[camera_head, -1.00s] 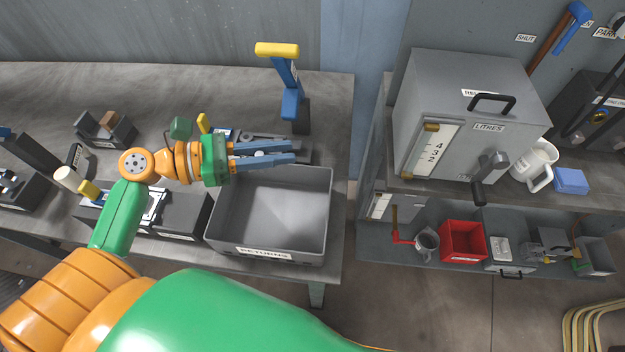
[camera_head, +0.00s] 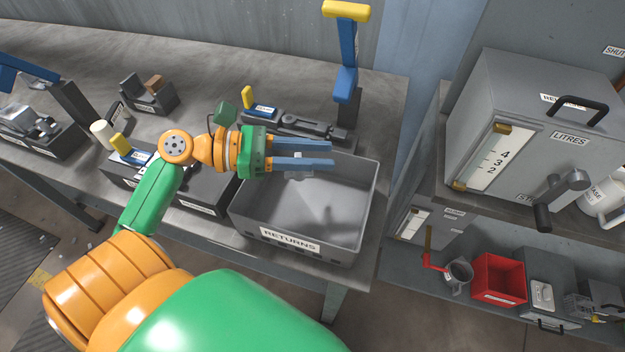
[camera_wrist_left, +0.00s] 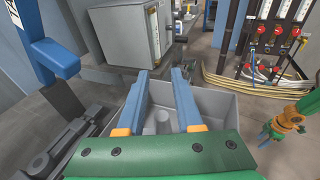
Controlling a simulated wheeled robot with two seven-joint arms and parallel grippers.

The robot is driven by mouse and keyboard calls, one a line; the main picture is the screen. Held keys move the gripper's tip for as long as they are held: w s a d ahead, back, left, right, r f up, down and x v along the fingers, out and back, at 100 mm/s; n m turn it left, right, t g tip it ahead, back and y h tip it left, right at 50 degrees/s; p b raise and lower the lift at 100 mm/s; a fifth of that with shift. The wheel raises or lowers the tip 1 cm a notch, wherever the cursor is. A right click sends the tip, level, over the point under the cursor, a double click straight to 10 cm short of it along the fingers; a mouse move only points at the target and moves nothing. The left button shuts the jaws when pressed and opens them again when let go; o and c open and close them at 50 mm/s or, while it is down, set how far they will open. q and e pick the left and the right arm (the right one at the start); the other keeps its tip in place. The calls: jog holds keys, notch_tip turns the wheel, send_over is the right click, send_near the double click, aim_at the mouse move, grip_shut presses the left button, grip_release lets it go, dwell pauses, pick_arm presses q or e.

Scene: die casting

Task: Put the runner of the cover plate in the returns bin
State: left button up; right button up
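The grey returns bin (camera_head: 354,215), labelled RETURNS, stands at the table's front right corner; its rim and inside also show in the wrist view (camera_wrist_left: 222,104). My left gripper (camera_head: 331,153) is over the bin's back part, its two blue fingers apart. A small light grey piece, seemingly the runner (camera_head: 300,172), shows just below the fingers, within the bin's outline. In the wrist view a round grey shape (camera_wrist_left: 163,116) shows between and beyond the fingers; I cannot tell whether it touches the bin floor. My right gripper (camera_wrist_left: 266,134) is small at the wrist view's right edge, its opening unclear.
A blue lever with a yellow handle (camera_head: 347,50) rises behind the bin from a dark fixture (camera_head: 300,124). Dark labelled blocks (camera_head: 205,190) stand left of the bin. A grey furnace box (camera_head: 530,120) stands on the bench to the right, above a red bin (camera_head: 498,278).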

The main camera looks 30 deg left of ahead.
pick_arm(q)
jog(key=shift+o, duration=1.1)
jog(key=shift+s+a, duration=0.15)
jog(key=shift+a, duration=0.2)
jog(key=v, duration=0.6)
jog(key=shift+b, duration=0.4)
jog(key=shift+s+a, duration=0.1)
jog(key=shift+s, duration=0.05)
